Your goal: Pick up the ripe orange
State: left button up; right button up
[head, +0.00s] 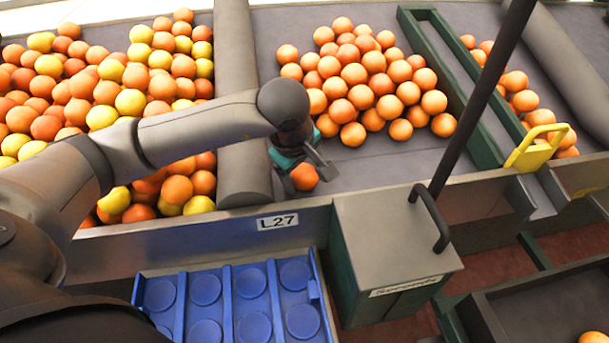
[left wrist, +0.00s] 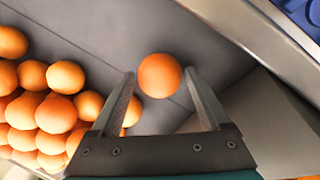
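A single orange (head: 304,177) is on the grey belt near its front edge, apart from the large heap. My left gripper (head: 306,165) is over it. In the left wrist view the same orange (left wrist: 160,75) sits between the tips of the two spread fingers (left wrist: 159,88), with a narrow gap on each side. The fingers do not appear closed on it. A heap of ripe oranges (head: 365,80) lies farther back on the belt; it also shows at the left of the left wrist view (left wrist: 45,110). My right gripper is not in view.
A grey divider (head: 243,100) separates the belt from mixed yellow and orange fruit (head: 110,80) at left. A green rail (head: 455,90) and dark pole (head: 480,100) stand at right. A blue tray (head: 228,300) with round recesses and a grey-topped box (head: 390,240) are in front.

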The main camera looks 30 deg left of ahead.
pick_arm(q)
jog(key=c, duration=1)
jog(key=shift+c, duration=0.5)
jog(key=shift+r, duration=0.15)
